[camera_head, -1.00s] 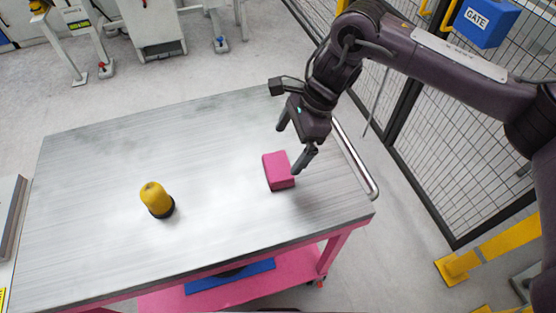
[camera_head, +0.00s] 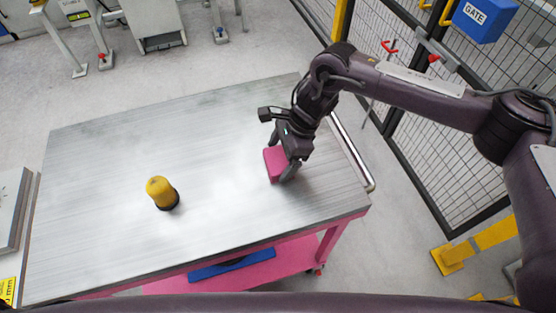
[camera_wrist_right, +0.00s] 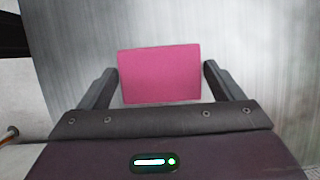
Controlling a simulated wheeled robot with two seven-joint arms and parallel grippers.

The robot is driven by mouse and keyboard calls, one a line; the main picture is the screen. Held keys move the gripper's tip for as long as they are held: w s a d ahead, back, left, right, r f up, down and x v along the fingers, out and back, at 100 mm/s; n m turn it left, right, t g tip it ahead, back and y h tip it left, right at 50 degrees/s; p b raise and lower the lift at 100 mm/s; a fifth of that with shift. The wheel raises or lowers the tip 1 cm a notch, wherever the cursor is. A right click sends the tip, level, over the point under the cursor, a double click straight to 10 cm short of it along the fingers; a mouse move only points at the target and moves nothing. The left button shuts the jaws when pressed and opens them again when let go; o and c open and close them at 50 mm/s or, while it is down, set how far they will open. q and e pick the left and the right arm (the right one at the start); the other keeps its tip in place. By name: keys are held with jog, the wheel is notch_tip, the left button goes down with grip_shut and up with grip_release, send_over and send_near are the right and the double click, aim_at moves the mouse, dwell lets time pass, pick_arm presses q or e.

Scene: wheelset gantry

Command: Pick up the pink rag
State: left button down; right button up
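The pink rag (camera_head: 275,165) is a folded block lying on the grey metal table top, right of the middle. My right gripper (camera_head: 282,162) has come down over it, with its fingers around the rag's sides. In the right wrist view the rag (camera_wrist_right: 160,74) lies between the two spread fingers of the gripper (camera_wrist_right: 160,85), with a gap on each side. No finger visibly touches it. My left gripper is not in view; a dark part of my own body crosses the bottom of the head view.
A yellow-and-black capped object (camera_head: 161,193) stands on the table (camera_head: 120,160) to the left of the rag. The table has a metal handle rail (camera_head: 352,152) at its right end. A blue item (camera_head: 232,264) lies on the pink lower shelf. A mesh fence stands at the right.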

jog(key=c, duration=0.5)
jog(key=shift+o, duration=0.2)
notch_tip(320, 180, up, 10)
jog(key=b, duration=0.3)
notch_tip(320, 180, up, 10)
send_over(280, 158)
jog(key=shift+s, duration=0.1)
